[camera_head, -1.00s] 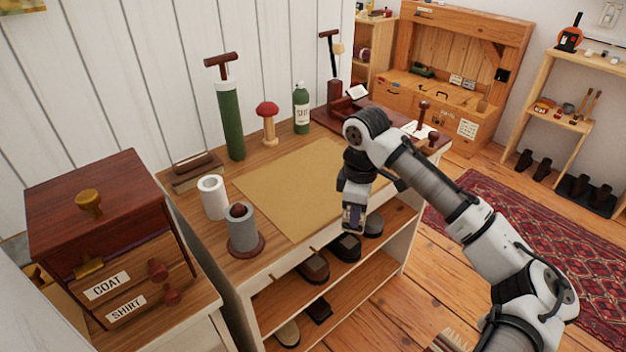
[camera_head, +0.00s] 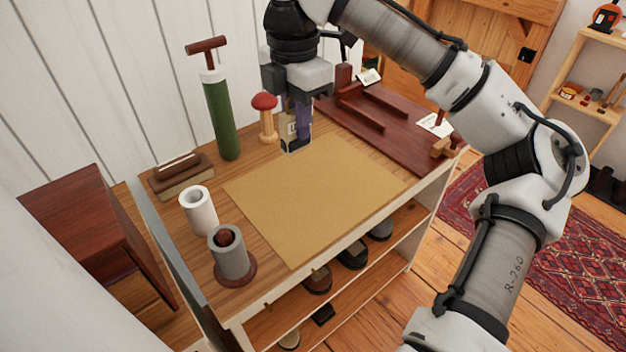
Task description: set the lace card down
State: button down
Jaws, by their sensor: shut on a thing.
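My gripper (camera_head: 298,108) points down over the back edge of the tan mat (camera_head: 315,195) on the wooden bench. It is shut on a small upright beige card with a dark lower end, which I take to be the lace card (camera_head: 288,130). My fingers cover part of it. Its lower end is close to the mat's back edge; I cannot tell whether it touches.
Left of my gripper stand a red-topped wooden mushroom (camera_head: 265,118) and a green cylinder with a T-handle (camera_head: 222,115). A brush (camera_head: 180,172), white roll (camera_head: 199,210) and grey cylinder (camera_head: 230,255) stand on the left. A dark red board (camera_head: 400,135) lies right. The mat is bare.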

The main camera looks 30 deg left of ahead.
notch_tip(320, 180, down, 20)
jog(key=shift+s+r, duration=0.1)
jog(key=shift+r, duration=0.1)
jog(key=shift+f, duration=0.1)
jog(key=c, duration=1.3)
grip_release()
jog(key=shift+f, duration=0.1)
